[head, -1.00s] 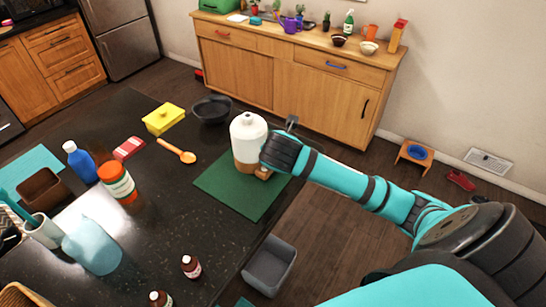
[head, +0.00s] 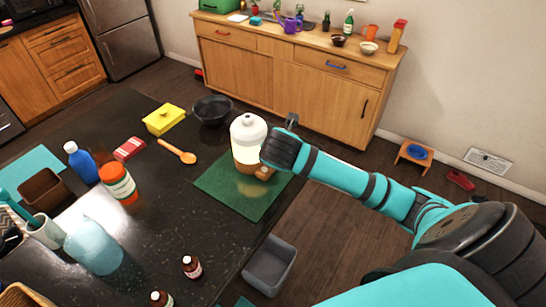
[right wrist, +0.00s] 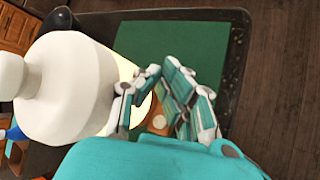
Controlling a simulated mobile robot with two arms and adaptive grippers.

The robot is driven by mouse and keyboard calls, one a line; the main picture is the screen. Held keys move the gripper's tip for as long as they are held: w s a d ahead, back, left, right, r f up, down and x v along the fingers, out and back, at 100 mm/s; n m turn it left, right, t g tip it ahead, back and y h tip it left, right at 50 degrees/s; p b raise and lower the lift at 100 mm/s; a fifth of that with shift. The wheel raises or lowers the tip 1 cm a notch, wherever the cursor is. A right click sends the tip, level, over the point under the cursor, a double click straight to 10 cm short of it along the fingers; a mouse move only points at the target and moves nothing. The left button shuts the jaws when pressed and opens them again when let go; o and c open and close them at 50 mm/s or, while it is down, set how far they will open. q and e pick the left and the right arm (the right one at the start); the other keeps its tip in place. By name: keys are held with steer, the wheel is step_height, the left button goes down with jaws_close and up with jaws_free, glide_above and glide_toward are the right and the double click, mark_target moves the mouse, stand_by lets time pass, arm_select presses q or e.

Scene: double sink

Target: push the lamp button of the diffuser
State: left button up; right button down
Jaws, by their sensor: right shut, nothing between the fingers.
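The diffuser (head: 246,135) stands upright on a green mat (head: 225,192) near the counter's edge. It has a white top and a brown base, and its lower white part glows warm yellow. In the right wrist view the diffuser (right wrist: 75,85) fills the left side. A small round pale button (right wrist: 158,122) shows on its base between my fingers. My right gripper (right wrist: 160,75) is shut and empty beside the base; I cannot tell whether it touches it. In the head view, my right wrist hides most of the fingers. My left gripper is not in view.
A black bowl (head: 212,109), a yellow box (head: 163,119) and an orange spoon (head: 177,151) lie to the left of the mat. Small brown bottles (head: 191,266) stand at the front. A grey bin (head: 270,265) stands beyond the counter's edge.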

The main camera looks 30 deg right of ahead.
steer(key=shift+r, duration=3)
